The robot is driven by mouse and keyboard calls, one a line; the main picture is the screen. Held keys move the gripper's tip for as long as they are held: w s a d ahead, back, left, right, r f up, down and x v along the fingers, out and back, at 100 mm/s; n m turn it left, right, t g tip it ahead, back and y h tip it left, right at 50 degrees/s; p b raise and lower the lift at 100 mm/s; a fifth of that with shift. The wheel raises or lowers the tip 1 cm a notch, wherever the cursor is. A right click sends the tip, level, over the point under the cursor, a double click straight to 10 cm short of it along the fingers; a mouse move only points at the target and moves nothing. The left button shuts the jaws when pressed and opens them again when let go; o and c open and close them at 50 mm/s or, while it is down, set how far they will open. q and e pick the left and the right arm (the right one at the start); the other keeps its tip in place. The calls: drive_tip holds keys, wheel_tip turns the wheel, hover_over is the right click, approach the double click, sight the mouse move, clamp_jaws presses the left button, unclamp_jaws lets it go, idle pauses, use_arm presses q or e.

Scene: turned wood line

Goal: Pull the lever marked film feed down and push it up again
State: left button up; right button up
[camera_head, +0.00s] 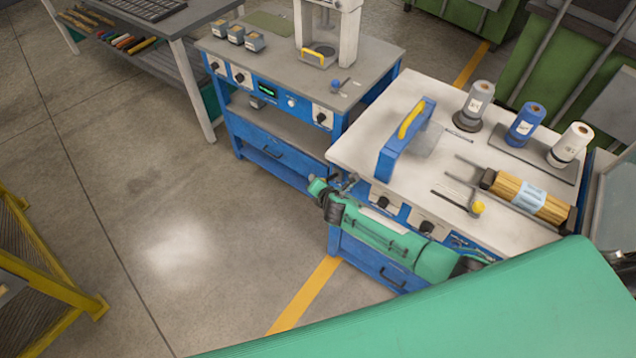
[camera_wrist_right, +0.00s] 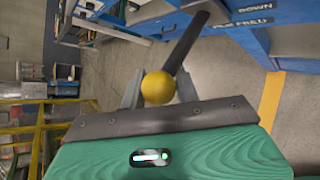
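In the right wrist view the lever is a dark bar (camera_wrist_right: 192,45) ending in a round yellow knob (camera_wrist_right: 158,87). Labels reading "DOWN" and "FILM FEED" (camera_wrist_right: 240,24) are on the blue machine panel behind it. My right gripper (camera_wrist_right: 159,88) has its two grey fingers apart, one on each side of the knob; I cannot tell whether either touches it. In the head view my right gripper (camera_head: 347,182) is at the left front corner of the grey-topped machine (camera_head: 385,115). My left gripper is not in view.
A second blue bench (camera_head: 275,125) stands close on the left. The floor (camera_head: 170,190) further left is clear.

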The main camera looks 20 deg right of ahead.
drive_tip(key=o, duration=0.4)
drive_tip(key=shift+w+d+r, duration=0.35)
drive_tip(key=shift+r, duration=0.1)
drive_tip(key=shift+s+f, duration=0.1)
drive_tip(key=shift+f, duration=0.05)
drive_tip(key=shift+s, duration=0.1)
drive_tip(key=shift+s+r, duration=0.2)
drive_tip(key=shift+s, duration=0.3)
drive_tip(key=b+v, duration=0.1)
drive_tip(key=v, duration=1.1)
drive_tip(key=shift+s+r+b, duration=0.15)
drive_tip(key=shift+s+b, duration=0.15)
